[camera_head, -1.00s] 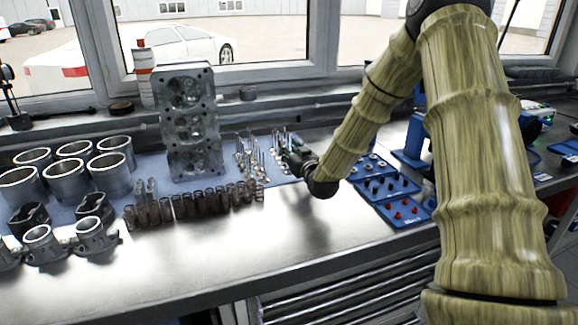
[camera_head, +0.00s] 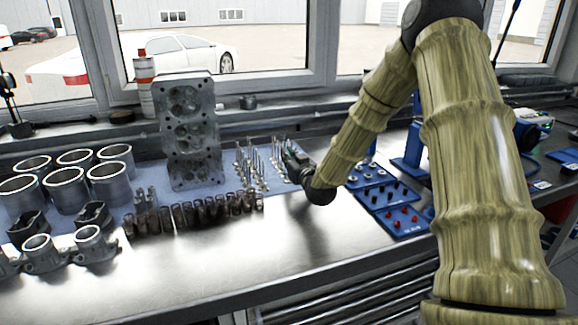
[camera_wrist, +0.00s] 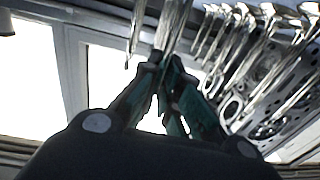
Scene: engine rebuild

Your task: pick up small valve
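Several slim metal valves stand upright on the blue mat, in rows beside the cylinder head (camera_head: 190,130). My gripper (camera_head: 289,150) is at the right end of these rows, small and partly lost among the stems in the head view. In the wrist view my gripper's dark green fingers (camera_wrist: 167,62) converge at their tips around a shiny valve stem (camera_wrist: 174,25). The fingers look shut on this small valve. Its lower end is hidden behind the fingers. More valves (camera_wrist: 235,40) hang across the upper right of the wrist view.
A row of dark springs (camera_head: 195,213) stands in front of the valves. Cylinder sleeves (camera_head: 66,190) and pistons (camera_head: 90,248) are at the left. Blue trays (camera_head: 388,194) of small parts lie right of my gripper. The metal tabletop in front is bare.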

